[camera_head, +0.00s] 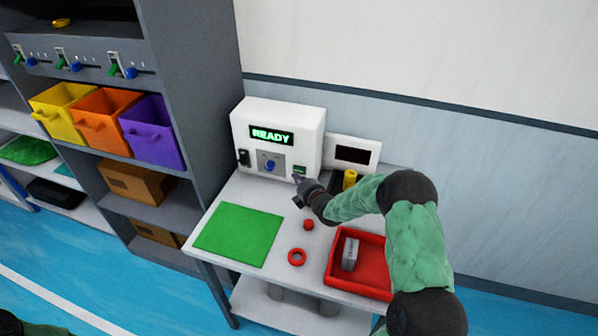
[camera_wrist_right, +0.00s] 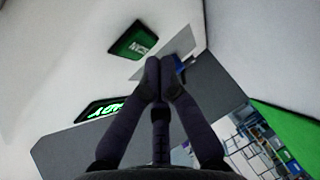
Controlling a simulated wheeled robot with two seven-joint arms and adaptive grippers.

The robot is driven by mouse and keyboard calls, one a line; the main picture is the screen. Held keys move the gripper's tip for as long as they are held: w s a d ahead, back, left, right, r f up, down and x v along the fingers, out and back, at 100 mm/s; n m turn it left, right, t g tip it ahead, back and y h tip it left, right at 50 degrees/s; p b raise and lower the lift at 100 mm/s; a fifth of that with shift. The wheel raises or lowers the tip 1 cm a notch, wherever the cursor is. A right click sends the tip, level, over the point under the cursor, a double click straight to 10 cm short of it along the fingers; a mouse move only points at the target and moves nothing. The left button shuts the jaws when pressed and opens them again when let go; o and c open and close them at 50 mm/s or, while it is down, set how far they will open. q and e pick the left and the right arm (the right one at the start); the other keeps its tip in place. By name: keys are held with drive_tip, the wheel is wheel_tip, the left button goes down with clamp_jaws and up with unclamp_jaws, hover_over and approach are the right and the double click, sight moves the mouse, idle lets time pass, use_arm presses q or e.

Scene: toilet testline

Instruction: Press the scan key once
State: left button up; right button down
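A white machine (camera_head: 277,122) stands at the back of the table, with a lit display (camera_head: 271,137) reading READY. The green scan key (camera_head: 299,169) is on the lower right of its front face. In the right wrist view the key (camera_wrist_right: 134,40) lies just beyond and left of the fingertips, its lettering partly legible. My right gripper (camera_head: 298,183) is shut and empty, with its fingertips (camera_wrist_right: 158,64) close to the machine's face, just below the key in the head view. I cannot tell whether they touch the face. My left gripper is not in view.
A blue knob (camera_head: 269,166) on a grey plate is left of the key. A green mat (camera_head: 238,236), red ring (camera_head: 297,257), red ball (camera_head: 308,225) and red tray (camera_head: 337,272) lie on the table. A yellow cylinder (camera_head: 349,180) stands right of my gripper.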

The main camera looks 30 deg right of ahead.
idle(0.3)
drive_tip(key=shift+w+d+b, duration=0.3)
drive_tip(key=shift+b, duration=0.25)
drive_tip(key=shift+w+d, duration=0.2)
drive_tip(key=shift+d, duration=0.05)
idle(0.6)
drive_tip(key=shift+b, duration=0.3)
drive_tip(key=shift+s+a, duration=0.5)
drive_tip(key=shift+a, duration=0.05)
drive_tip(key=shift+s+a+b, duration=0.4)
drive_tip(key=shift+s+a, duration=1.2)
drive_tip(key=shift+a, duration=0.3)
